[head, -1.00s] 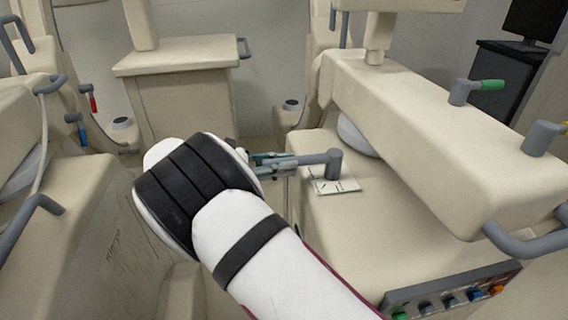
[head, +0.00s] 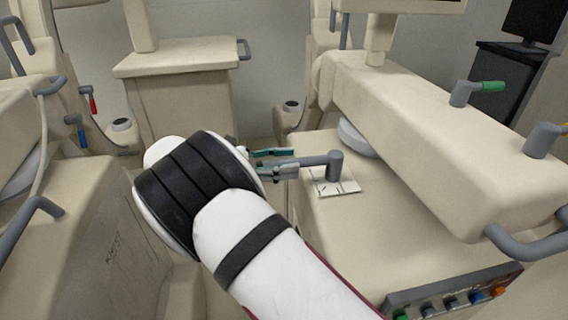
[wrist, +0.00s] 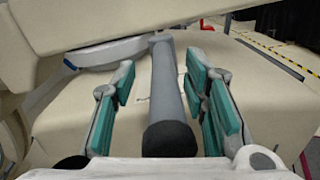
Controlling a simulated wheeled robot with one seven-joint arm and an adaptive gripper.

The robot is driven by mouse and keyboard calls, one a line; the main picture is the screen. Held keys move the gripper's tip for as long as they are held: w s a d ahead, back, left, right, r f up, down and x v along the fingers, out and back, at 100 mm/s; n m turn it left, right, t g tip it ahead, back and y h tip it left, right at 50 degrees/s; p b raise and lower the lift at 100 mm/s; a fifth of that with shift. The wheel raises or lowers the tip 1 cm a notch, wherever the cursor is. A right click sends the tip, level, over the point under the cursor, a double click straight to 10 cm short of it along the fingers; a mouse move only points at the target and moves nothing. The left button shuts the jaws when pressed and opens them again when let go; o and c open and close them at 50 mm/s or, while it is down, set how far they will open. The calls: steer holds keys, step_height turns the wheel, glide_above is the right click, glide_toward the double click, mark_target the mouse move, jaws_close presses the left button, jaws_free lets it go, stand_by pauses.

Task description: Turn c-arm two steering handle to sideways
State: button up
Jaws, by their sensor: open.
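The grey steering handle (head: 334,164) stands on the beige cart top (head: 355,215). It has a short upright post and a bar pointing left in the head view, above a small white marked label (head: 338,187). In the wrist view the handle bar (wrist: 168,98) runs up the middle with its dark end nearest me. My gripper (head: 277,162) is open around the bar. In the wrist view my gripper (wrist: 168,98) shows its teal pads on either side of the bar, with gaps on both sides. My white forearm hides part of the cart's left side in the head view.
A control panel (head: 452,298) with coloured knobs sits at the lower right. Another beige cart with a grey rail (head: 30,220) stands at left.

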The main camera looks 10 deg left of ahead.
step_height(320, 180, up, 9)
steer(key=shift+r, duration=0.15)
steer(key=shift+r, duration=0.1)
stand_by(0.3)
